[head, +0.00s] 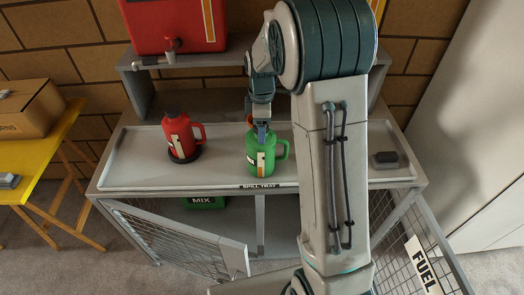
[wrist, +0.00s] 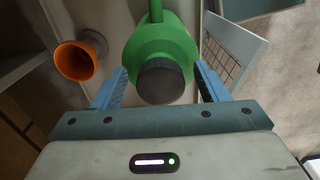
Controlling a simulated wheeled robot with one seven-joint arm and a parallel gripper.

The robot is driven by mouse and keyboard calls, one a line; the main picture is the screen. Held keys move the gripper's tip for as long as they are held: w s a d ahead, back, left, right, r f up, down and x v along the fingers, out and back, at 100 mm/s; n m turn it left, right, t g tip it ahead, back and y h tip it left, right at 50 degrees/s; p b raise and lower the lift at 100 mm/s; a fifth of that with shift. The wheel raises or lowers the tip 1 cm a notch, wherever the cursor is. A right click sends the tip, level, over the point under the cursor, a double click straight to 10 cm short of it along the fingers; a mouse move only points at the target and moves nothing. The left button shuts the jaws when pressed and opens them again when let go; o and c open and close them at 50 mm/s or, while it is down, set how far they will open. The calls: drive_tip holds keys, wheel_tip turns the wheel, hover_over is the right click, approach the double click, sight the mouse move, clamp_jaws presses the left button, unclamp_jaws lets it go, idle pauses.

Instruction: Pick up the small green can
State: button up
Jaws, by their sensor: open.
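A green can (head: 258,162) with a handle on its right stands on the grey spill tray. In the wrist view I look down on the green can (wrist: 178,40) and its black cap (wrist: 158,80). My gripper (head: 262,130) points down at the top of this can. In the wrist view its blue fingers (wrist: 160,84) are open, one on each side of the black cap, with gaps showing between. Another green thing marked MIX (head: 203,202) sits on the lower shelf, mostly hidden by the tray's front.
A red can (head: 178,140) stands on the spill tray (head: 125,165) to the left. An orange funnel (wrist: 82,60) is near the green can. A dark block (head: 386,158) lies at the tray's right. A big red container (head: 165,25) stands on the upper shelf. Mesh doors (head: 175,245) hang open below.

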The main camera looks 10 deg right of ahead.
drive_tip(key=shift+f, duration=0.45)
drive_tip(key=shift+c, duration=0.4)
clamp_jaws()
drive_tip(key=shift+r, duration=0.2)
